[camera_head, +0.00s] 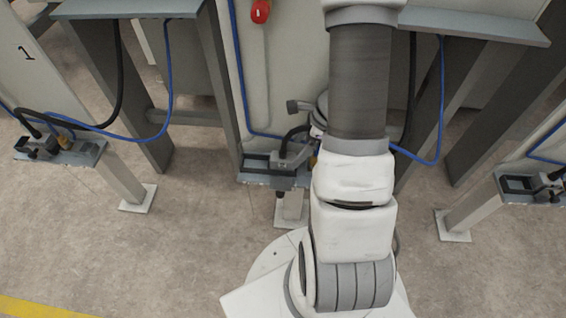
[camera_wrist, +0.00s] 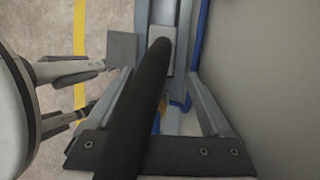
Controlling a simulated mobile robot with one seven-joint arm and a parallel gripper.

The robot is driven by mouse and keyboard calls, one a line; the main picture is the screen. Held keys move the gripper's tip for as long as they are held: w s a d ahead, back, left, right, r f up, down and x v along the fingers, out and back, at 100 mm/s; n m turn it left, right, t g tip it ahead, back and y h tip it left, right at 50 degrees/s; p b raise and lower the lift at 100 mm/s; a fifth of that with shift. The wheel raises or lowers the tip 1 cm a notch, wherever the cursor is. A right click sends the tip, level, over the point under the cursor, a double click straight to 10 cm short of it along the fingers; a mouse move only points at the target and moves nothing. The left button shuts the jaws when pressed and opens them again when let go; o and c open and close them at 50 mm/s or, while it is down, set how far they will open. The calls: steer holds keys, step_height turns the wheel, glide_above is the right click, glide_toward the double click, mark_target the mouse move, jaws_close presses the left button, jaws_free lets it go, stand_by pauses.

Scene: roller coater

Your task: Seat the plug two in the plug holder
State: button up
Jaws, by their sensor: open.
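The middle grey plug (camera_head: 287,160), which I take to be plug two, has a black cable bending up from it. It is at the grey plug holder (camera_head: 257,178) on the middle post; I cannot tell how deep it sits. My gripper is mostly hidden behind my arm in the head view, just right of this plug. In the wrist view my gripper (camera_wrist: 160,78) is open, its fingers on either side of the thick black cable (camera_wrist: 145,105). The light grey plug body (camera_wrist: 163,48) shows beyond the fingertips, and a grey holder rail (camera_wrist: 178,16) lies behind it.
Similar holders with plugs stand at left (camera_head: 70,152) and right (camera_head: 540,198). A blue hose (camera_head: 240,85) hangs by the middle post, and another (camera_head: 435,130) loops at right. A panel wall (camera_wrist: 270,80) is close on the right of the wrist view. The floor in front is open.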

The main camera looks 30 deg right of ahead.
mark_target(283, 156)
steer(key=shift+w+a, duration=0.4)
steer(key=shift+a, duration=0.1)
steer(key=b+x, duration=0.2)
steer(key=x, duration=0.1)
steer(key=a+x, duration=0.1)
steer(key=x, duration=0.1)
steer(key=shift+w+b, duration=0.35)
steer(key=shift+b, duration=0.05)
jaws_close()
